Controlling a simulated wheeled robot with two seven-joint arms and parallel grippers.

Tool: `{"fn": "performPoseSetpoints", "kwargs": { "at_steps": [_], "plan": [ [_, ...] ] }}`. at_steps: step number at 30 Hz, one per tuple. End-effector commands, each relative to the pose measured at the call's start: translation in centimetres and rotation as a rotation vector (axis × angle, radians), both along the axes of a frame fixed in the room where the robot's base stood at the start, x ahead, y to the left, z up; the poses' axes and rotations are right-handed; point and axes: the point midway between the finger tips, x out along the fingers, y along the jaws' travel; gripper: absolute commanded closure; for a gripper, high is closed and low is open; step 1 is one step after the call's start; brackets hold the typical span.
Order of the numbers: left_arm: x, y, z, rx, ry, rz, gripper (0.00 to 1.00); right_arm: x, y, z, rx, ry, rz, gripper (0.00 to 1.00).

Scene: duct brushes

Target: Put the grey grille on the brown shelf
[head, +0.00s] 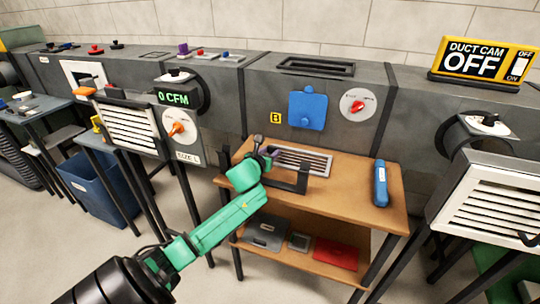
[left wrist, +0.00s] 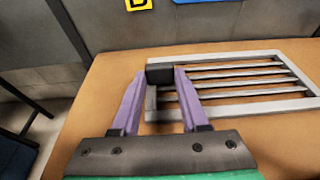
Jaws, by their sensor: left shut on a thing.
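The grey grille (head: 302,160) is a flat slatted frame at the top board of the brown shelf (head: 345,172). It also shows in the left wrist view (left wrist: 237,107), lying flat just over or on the brown board. I cannot tell for certain whether it touches. My left gripper (head: 268,153) is at the grille's left end. Its purple fingers (left wrist: 160,78) are shut on a dark tab at that end. My right gripper is not in view.
The lower board holds a grey case (head: 267,231) and a red item (head: 336,254). Grey ducting (head: 330,95) runs behind. A blue bin (head: 98,189) is at left. The top's front right is clear.

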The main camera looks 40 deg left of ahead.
Motion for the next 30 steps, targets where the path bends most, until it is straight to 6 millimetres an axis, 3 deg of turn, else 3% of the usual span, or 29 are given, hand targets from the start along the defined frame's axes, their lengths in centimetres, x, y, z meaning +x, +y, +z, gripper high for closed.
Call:
{"fn": "performPoseSetpoints", "kwargs": {
  "at_steps": [6,7,9,22,26,30],
  "plan": [
    [0.0,0.0,-0.1,0.002,0.002,0.000,1.00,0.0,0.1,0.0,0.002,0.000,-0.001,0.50],
    [0.0,0.0,-0.2,0.002,0.003,0.000,0.52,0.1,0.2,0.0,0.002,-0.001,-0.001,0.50],
    [0.0,0.0,-0.1,0.002,0.003,0.000,0.26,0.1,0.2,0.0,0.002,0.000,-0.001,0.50],
    [-0.5,-0.1,0.2,0.003,0.004,-0.001,0.26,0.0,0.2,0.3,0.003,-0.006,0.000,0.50],
    [-2.3,-0.7,0.9,0.005,0.005,-0.002,0.26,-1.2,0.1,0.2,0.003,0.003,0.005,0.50],
    [-5.3,-1.8,1.9,0.003,0.007,-0.003,0.26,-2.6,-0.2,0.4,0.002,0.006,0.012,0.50]
  ]
}}
